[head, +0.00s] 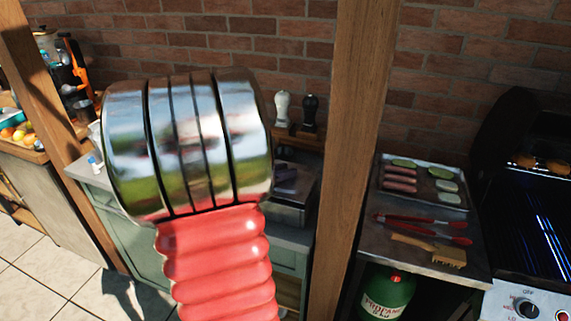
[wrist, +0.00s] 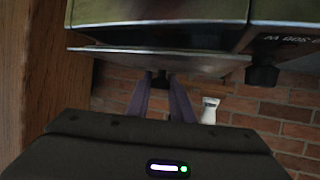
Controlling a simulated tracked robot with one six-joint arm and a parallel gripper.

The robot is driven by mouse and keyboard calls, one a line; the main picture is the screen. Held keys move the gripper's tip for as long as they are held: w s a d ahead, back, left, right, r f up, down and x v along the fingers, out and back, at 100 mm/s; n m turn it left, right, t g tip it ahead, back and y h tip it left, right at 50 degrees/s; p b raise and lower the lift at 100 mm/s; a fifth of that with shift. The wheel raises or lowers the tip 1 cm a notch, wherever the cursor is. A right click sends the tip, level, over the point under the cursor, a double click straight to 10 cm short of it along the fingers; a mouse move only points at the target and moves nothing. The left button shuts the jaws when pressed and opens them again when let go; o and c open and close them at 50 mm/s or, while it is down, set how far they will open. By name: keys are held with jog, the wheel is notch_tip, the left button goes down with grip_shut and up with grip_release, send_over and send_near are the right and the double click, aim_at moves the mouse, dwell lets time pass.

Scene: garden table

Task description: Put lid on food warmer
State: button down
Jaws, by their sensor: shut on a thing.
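The food warmer (head: 290,215) is a metal box on the green counter in the head view, partly hidden behind my arm. In the wrist view, which looks inverted, its metal body (wrist: 155,12) fills the top of the picture. The lid (wrist: 165,62) is a flat metal plate with a dark knob (wrist: 160,78). My gripper (wrist: 163,100) is shut on that knob. The lid lies right along the warmer's edge, with a dark line between them; I cannot tell whether they touch.
A white mill (head: 282,107) and a black mill (head: 310,112) stand behind the warmer, against the brick wall. A wooden post (head: 352,150) rises right of the warmer. Farther right are a food tray (head: 420,205), red tongs (head: 425,225), a brush (head: 430,250) and a grill (head: 530,200).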

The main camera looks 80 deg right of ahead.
jog(key=shift+f, duration=0.8)
dwell(0.8)
jog(key=c, duration=1.5)
grip_release()
jog(key=shift+a, duration=0.1)
jog(key=v, duration=1.3)
jog(key=shift+w+a, duration=0.2)
jog(key=shift+a, duration=0.05)
